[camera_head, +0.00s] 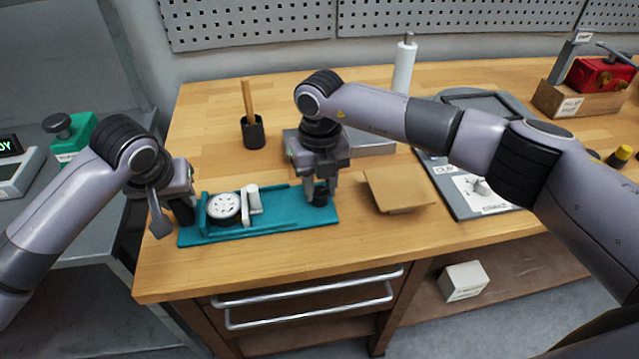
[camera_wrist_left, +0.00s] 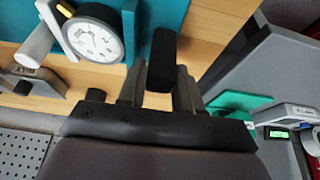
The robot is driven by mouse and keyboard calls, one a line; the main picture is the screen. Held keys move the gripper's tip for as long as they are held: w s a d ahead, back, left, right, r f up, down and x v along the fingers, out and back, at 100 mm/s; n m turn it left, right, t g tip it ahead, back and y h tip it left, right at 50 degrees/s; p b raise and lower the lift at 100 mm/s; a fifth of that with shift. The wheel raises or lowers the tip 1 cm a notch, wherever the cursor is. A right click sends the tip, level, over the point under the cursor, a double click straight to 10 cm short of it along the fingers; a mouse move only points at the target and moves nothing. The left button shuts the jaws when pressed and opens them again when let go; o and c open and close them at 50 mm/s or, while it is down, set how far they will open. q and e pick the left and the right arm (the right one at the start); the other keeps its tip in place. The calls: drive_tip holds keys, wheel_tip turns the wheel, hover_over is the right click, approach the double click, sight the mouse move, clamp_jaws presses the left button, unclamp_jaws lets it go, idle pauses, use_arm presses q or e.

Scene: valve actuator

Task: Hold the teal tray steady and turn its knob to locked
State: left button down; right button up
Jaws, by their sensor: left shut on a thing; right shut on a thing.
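The teal tray (camera_head: 290,225) lies flat near the bench's front left edge. It carries a round white-faced gauge (camera_head: 223,207) and a white upright part (camera_head: 252,202). My right gripper (camera_head: 319,190) points down at the tray's right end, shut on the small black knob (camera_head: 319,198). The fingers hide part of the knob, and its setting is not readable.
A black cup (camera_head: 253,133) with a wooden handle stands behind the tray. A brown board (camera_head: 398,189) lies right of my right gripper, near a grey labelled panel (camera_head: 470,185). A red device (camera_head: 598,75) sits on a wooden block at the back right. Bench front is clear.

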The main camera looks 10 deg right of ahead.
sight(319, 190)
drive_tip(key=shift+m, duration=0.5)
drive_tip(key=o, duration=1.1)
drive_tip(key=shift+c, duration=0.2)
wheel_tip(319, 190, up, 12)
use_arm(q)
drive_tip(key=c, duration=0.7)
unclamp_jaws()
